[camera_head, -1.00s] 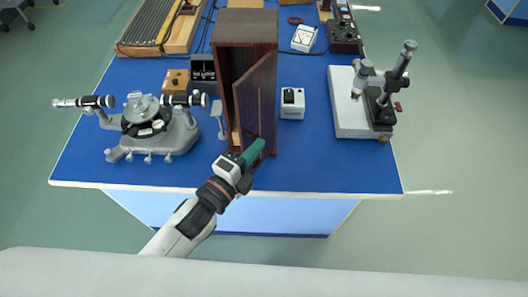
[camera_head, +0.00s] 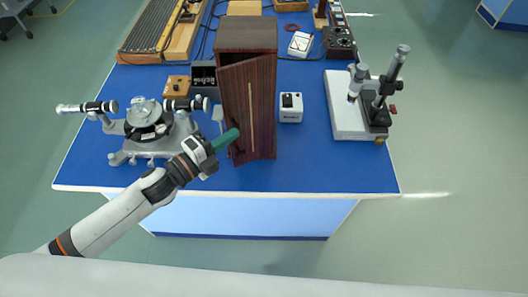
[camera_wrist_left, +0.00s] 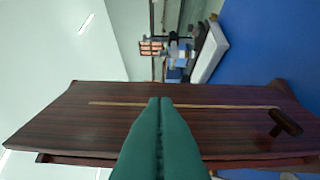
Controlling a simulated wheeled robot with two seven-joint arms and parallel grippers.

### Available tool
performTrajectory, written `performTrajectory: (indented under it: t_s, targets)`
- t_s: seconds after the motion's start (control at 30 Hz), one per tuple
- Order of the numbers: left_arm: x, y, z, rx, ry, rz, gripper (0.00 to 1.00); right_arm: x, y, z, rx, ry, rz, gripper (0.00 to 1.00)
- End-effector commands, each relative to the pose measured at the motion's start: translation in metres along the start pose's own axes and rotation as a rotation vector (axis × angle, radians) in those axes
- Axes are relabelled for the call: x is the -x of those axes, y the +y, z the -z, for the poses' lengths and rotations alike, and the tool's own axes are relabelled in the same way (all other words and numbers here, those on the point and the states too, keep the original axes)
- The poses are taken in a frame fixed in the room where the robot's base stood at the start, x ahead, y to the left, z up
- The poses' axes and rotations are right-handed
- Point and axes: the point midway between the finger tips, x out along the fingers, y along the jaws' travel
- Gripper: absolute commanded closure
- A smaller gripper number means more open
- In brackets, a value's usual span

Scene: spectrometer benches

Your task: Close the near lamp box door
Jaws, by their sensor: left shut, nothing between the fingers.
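The near lamp box (camera_head: 246,33) is a tall dark wooden box at the front middle of the bench in the head view. Its door (camera_head: 262,95), with a thin pale vertical strip, covers most of the front but stands slightly ajar, its left edge out from the box. My left gripper (camera_head: 236,133) is shut and empty, its teal fingers at the lower left part of the door. In the left wrist view the fingers (camera_wrist_left: 160,104) overlap the door (camera_wrist_left: 75,120); I cannot tell whether they touch it. A dark handle (camera_wrist_left: 285,123) shows at the right. My right gripper is out of view.
A grey spectrometer (camera_head: 147,130) stands left of the box, close to my left arm. A small white box (camera_head: 291,107) stands just right of it. A microscope on a white base (camera_head: 345,115) is farther right. The blue bench top (camera_head: 310,165) is clear at front right.

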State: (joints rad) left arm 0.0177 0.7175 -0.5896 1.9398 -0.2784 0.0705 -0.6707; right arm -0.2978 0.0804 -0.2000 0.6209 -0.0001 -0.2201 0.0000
Motion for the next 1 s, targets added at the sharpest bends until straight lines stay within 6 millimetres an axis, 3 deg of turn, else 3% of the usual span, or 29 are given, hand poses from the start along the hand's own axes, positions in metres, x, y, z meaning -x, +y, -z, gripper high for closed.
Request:
performTrajectory:
  t_s: [0.5,1.0]
  targets:
    - [-0.006,-0.002,0.044,-0.01,-0.525,0.018,1.0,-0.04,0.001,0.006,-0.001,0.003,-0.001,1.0]
    - [-0.016,0.001,0.072,-0.005,-0.529,0.016,1.0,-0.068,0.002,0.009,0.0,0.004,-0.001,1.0]
